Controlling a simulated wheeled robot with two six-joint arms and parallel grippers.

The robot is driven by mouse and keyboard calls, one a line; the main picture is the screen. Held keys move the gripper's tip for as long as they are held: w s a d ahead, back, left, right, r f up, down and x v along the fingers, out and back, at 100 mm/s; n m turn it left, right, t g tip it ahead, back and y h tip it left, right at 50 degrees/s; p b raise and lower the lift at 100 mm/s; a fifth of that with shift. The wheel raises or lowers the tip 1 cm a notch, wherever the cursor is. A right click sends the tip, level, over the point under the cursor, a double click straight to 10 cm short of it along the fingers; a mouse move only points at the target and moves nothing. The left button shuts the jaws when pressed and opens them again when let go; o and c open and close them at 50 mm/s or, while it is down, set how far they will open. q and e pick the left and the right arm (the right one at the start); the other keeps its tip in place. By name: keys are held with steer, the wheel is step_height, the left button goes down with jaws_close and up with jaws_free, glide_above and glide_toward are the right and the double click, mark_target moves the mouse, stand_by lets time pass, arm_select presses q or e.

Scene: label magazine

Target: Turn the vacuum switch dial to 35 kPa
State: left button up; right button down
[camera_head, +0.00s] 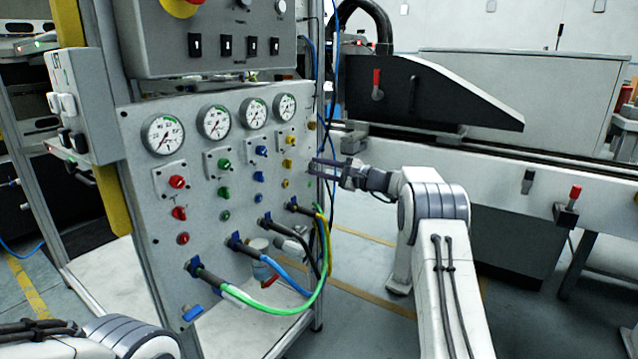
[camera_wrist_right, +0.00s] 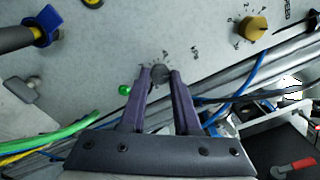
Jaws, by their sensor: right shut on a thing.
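A grey round dial (camera_wrist_right: 160,73) with printed numbers around it sits on the light grey panel in the right wrist view. The numbers are too small and tilted to read surely, and I cannot make out the dial's pointer. My right gripper (camera_wrist_right: 160,76) is shut on this dial, one dark finger on each side. In the head view my right gripper (camera_head: 314,167) reaches in from the right to the panel's right edge, and the dial cannot be made out there. My left gripper is out of view; only part of my left arm shows at lower left.
The panel (camera_head: 150,220) carries several gauges (camera_head: 163,134), coloured knobs and plugged hoses, including a looping green hose (camera_head: 290,309). In the right wrist view a yellow knob (camera_wrist_right: 257,28) is at upper right and a green button (camera_wrist_right: 124,89) is left of the fingers.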

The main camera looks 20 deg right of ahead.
steer(key=n+b, duration=0.6)
steer(key=b, duration=0.1)
steer(key=n+b, duration=0.3)
steer(key=shift+f, duration=0.25)
steer(key=n+b, duration=0.3)
steer(key=n, duration=0.1)
steer(key=shift+r+n, duration=0.1)
steer(key=shift+n, duration=0.3)
steer(key=shift+r+n+b, duration=0.1)
steer(key=shift+n+b, duration=0.95)
steer(key=shift+n, duration=1.05)
steer(key=c, duration=0.6)
jaws_free()
steer(key=shift+r, duration=0.1)
steer(key=b+v, duration=0.2)
steer(key=shift+s+d, duration=0.25)
steer(key=shift+s, duration=0.05)
steer(key=v, duration=0.7)
steer(key=shift+s+d, duration=0.25)
steer(key=shift+s, duration=0.1)
